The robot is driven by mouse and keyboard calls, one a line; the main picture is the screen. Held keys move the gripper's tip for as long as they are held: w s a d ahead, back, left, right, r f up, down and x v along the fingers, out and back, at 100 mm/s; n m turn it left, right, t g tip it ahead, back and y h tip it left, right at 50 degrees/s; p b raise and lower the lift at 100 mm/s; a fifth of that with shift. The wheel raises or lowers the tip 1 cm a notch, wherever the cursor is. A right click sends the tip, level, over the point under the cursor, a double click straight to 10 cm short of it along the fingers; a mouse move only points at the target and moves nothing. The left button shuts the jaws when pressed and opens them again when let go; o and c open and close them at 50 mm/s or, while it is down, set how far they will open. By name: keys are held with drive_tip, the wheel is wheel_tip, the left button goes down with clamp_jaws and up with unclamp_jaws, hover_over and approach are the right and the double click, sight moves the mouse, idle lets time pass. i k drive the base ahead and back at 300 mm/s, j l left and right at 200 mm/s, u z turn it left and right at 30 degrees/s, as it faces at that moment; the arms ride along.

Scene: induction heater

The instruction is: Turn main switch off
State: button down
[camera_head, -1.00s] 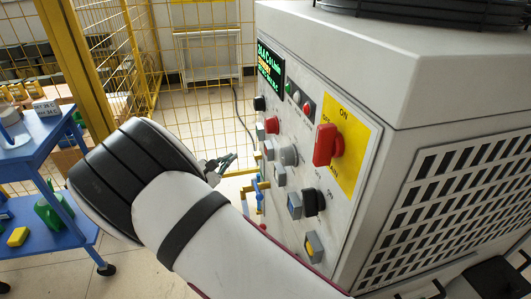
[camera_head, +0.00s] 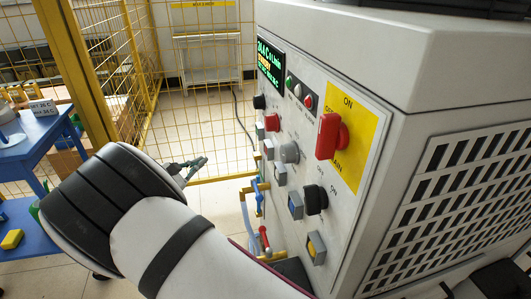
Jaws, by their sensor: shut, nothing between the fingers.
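The main switch is a red rotary handle (camera_head: 328,136) on a yellow plate (camera_head: 358,150) marked ON at the top and MAIN below, on the heater's control panel. The handle stands roughly upright. My gripper (camera_head: 198,164) shows small, beyond my arm's dark-banded wrist, in front of the panel's left side and pointing right. It is shut and empty. It is apart from the red handle, to its left and a little lower in the picture. My arm covers the lower left of the view.
The heater cabinet (camera_head: 370,62) fills the right side, with a lit green display (camera_head: 270,62) and several knobs and buttons on its panel. A yellow mesh fence (camera_head: 200,100) stands behind. A blue cart (camera_head: 35,150) stands at the left. Pipes and valves stick out below the panel.

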sight(333, 134)
drive_tip(key=k+j, duration=0.7)
drive_tip(key=k, duration=0.2)
